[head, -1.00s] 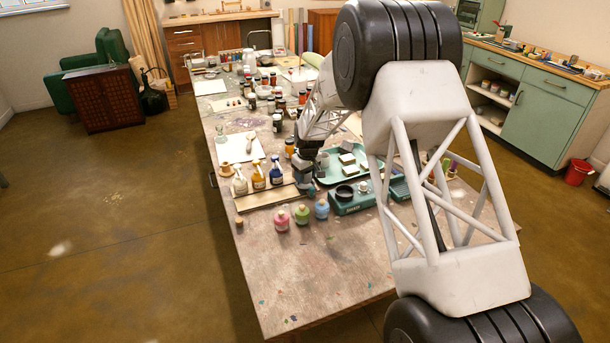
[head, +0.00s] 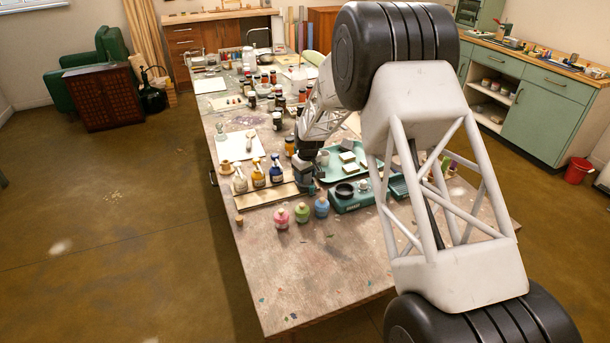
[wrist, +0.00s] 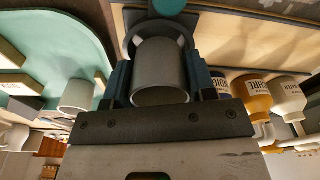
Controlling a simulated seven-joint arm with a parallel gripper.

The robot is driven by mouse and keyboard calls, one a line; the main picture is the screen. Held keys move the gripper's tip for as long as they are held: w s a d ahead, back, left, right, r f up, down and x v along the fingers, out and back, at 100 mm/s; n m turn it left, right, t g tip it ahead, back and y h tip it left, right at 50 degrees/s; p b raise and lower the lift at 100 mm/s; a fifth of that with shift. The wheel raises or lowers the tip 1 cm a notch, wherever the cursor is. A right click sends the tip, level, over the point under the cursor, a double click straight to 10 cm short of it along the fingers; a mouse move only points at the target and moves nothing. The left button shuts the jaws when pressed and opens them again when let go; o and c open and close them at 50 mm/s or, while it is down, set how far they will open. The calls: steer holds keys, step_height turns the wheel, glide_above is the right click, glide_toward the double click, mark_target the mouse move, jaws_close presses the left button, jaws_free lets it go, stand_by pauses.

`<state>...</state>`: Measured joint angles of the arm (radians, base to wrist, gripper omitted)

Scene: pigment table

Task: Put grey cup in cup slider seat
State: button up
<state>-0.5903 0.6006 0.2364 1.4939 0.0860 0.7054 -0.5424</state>
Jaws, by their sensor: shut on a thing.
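My gripper (wrist: 161,84) has its two teal fingers closed on the sides of the grey cup (wrist: 160,72) in the wrist view. The cup's open rim faces the camera. A dark grey ring-shaped holder (wrist: 132,27), seemingly the cup slider seat, curves around the cup's far end, with a round teal knob beyond it. I cannot tell whether the cup rests in the ring or is just above it. In the head view my gripper (head: 307,188) is low, at the right end of the wooden board, and hides the held cup.
A green tray (head: 338,176) holds blocks and another pale cup (wrist: 76,95). A green scale (head: 347,203) and small coloured jars (head: 301,212) stand nearby.

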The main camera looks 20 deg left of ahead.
steer(key=shift+s+d+f, duration=0.1)
steer(key=shift+s+f, duration=0.1)
steer(key=shift+f, duration=0.95)
stand_by(0.5)
steer(key=o, duration=0.6)
steer(key=shift+f, duration=0.1)
steer(key=shift+o, duration=0.2)
steer(key=shift+r, duration=0.45)
steer(key=o, duration=0.3)
steer(key=shift+r, duration=0.3)
steer(key=shift+w+r, duration=0.15)
steer(key=shift+r, duration=3.65)
